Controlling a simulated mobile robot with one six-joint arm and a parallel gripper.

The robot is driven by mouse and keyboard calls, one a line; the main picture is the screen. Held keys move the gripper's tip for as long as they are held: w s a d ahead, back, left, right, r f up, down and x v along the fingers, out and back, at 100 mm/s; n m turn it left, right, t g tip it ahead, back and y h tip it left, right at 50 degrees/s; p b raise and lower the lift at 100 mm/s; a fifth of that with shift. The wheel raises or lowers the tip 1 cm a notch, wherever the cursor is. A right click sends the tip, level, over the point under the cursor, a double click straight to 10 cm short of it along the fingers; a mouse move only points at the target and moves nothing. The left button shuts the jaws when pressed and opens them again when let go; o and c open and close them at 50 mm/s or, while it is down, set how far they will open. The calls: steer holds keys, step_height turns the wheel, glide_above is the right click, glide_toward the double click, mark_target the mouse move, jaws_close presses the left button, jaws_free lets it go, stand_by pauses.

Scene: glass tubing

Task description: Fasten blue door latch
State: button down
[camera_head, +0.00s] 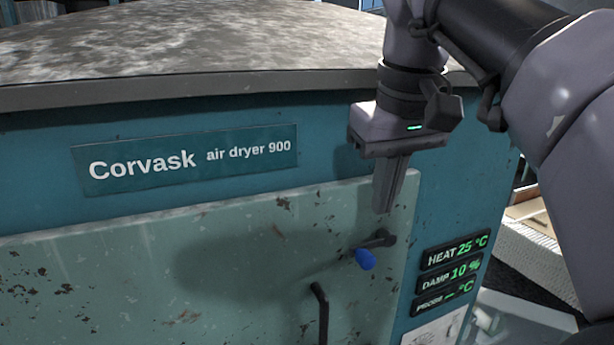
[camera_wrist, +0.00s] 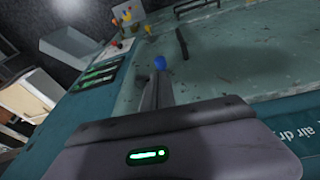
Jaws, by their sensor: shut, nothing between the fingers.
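The blue door latch (camera_head: 366,259) is a dark lever with a blue knob near the right edge of the pale green door (camera_head: 200,285) of the teal air dryer. The lever slopes down to the left from its dark pivot, with the knob at the lower left end. My gripper (camera_head: 384,208) points downward just above the latch, its fingers shut with nothing between them. In the wrist view the blue knob (camera_wrist: 159,62) shows just beyond the fingertips (camera_wrist: 157,76). I cannot tell whether fingers and lever touch.
A black door handle (camera_head: 320,312) stands out below and left of the latch. A display panel (camera_head: 450,275) with green readings is at the right. The dryer's worn top (camera_head: 200,45) is above. In the wrist view a pale open box (camera_wrist: 68,55) stands at the left.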

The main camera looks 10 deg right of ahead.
step_height(320, 180, up, 3)
steer(key=a, duration=0.1)
steer(key=b, duration=0.4)
glide_toward(363, 254)
steer(key=shift+n, duration=0.4)
steer(key=x, duration=0.6)
steer(key=shift+w+d+f, duration=0.1)
steer(key=shift+d, duration=0.1)
steer(key=shift+a+f+t+h+b, duration=0.25)
steer(key=shift+f+t+h+b, duration=0.05)
steer(key=shift+f+t, duration=0.1)
